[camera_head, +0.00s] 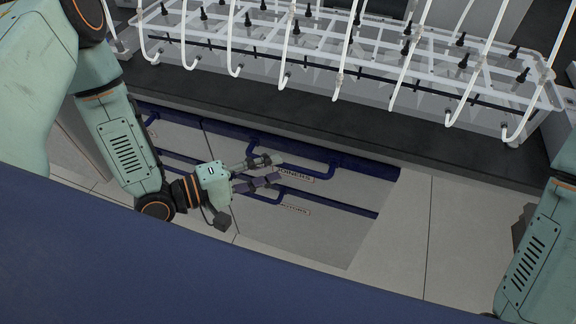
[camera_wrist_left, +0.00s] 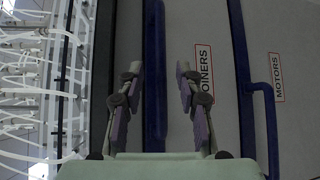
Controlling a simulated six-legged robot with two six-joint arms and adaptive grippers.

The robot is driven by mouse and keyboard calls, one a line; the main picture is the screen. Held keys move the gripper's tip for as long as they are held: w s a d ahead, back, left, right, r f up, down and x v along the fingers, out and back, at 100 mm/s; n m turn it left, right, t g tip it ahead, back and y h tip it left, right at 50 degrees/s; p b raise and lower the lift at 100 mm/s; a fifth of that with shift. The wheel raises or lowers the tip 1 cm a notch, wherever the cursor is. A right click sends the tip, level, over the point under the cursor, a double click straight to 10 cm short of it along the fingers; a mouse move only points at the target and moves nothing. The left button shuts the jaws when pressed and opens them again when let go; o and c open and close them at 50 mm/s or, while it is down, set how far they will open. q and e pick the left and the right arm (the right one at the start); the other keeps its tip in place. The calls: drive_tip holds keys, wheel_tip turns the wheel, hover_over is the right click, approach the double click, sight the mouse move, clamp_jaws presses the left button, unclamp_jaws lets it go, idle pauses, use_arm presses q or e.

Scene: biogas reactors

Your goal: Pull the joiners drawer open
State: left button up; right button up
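The joiners drawer has a grey front (camera_wrist_left: 205,30) with a red-framed "JOINERS" label (camera_wrist_left: 204,70); part of the label (camera_head: 296,175) shows in the head view. The drawer looks closed. Its blue handle (camera_head: 318,174) runs along the upper edge of the front. My left gripper (camera_head: 268,170) is at the left part of this handle. In the left wrist view, my left gripper (camera_wrist_left: 158,68) has its two fingers apart, with a blue bar (camera_wrist_left: 155,100) between them and gaps on both sides. My right gripper is out of view.
The motors drawer, with its label (camera_wrist_left: 278,78) and blue handle (camera_wrist_left: 272,125), lies directly below. A dark countertop (camera_head: 400,150) overhangs above, carrying a white rack (camera_head: 350,55) with tubes. Plain cabinet panels (camera_head: 460,230) are to the right.

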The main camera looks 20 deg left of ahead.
sight(285, 163)
use_arm(q)
drive_tip(key=shift+b+x, duration=0.55)
drive_tip(key=shift+x, duration=1.65)
drive_tip(key=shift+w+a, duration=0.1)
drive_tip(key=shift+a, duration=0.1)
drive_tip(key=shift+f, duration=0.1)
drive_tip(key=shift+c, duration=0.4)
clamp_jaws()
